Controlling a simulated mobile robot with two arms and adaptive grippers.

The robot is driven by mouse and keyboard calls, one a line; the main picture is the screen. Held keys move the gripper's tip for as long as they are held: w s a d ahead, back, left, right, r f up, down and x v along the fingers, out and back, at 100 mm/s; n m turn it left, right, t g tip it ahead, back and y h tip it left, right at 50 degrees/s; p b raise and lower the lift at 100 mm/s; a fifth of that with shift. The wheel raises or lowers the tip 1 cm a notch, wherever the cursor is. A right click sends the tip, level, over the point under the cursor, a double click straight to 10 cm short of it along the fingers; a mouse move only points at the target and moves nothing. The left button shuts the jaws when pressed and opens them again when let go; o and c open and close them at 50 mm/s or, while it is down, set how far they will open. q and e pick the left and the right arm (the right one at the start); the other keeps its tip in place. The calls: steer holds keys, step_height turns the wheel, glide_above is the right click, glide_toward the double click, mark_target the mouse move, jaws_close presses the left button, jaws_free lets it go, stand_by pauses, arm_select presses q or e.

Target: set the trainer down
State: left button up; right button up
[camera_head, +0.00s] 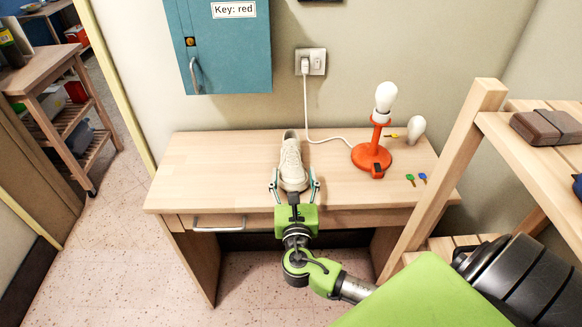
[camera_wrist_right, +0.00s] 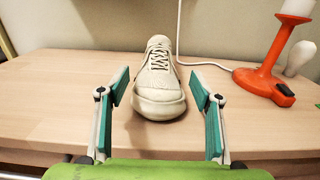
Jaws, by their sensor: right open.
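The trainer (camera_head: 291,165) is off-white with laces and stands upright on the wooden desk (camera_head: 225,165), its toe towards me. In the right wrist view the trainer (camera_wrist_right: 158,85) sits between the two finger pads, with a gap on each side. My right gripper (camera_head: 294,185) is open around its toe end and does not appear to touch it. It also shows in the right wrist view (camera_wrist_right: 160,100). My left gripper is not in view.
An orange lamp (camera_head: 372,155) with a white bulb stands right of the trainer, its cord running to the wall socket. A loose bulb (camera_head: 416,129) and small coloured keys (camera_head: 411,179) lie nearby. A blue cabinet (camera_head: 222,50) hangs above. A wooden shelf (camera_head: 440,180) stands at right. The desk's left side is clear.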

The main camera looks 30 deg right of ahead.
mark_target(292, 167)
steer(key=shift+b+x, duration=0.5)
steer(key=shift+x, duration=0.55)
steer(key=b+x, duration=0.1)
steer(key=x, duration=0.2)
steer(key=shift+w+f, duration=0.1)
steer(key=shift+w, duration=0.2)
steer(key=shift+w+d+b, duration=0.15)
steer(key=shift+b, duration=0.15)
steer(key=c, duration=1.4)
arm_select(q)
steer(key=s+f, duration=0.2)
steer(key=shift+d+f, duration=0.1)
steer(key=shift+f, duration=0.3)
arm_select(e)
steer(key=shift+c, duration=0.3)
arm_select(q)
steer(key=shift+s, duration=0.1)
arm_select(e)
steer(key=shift+r, duration=0.25)
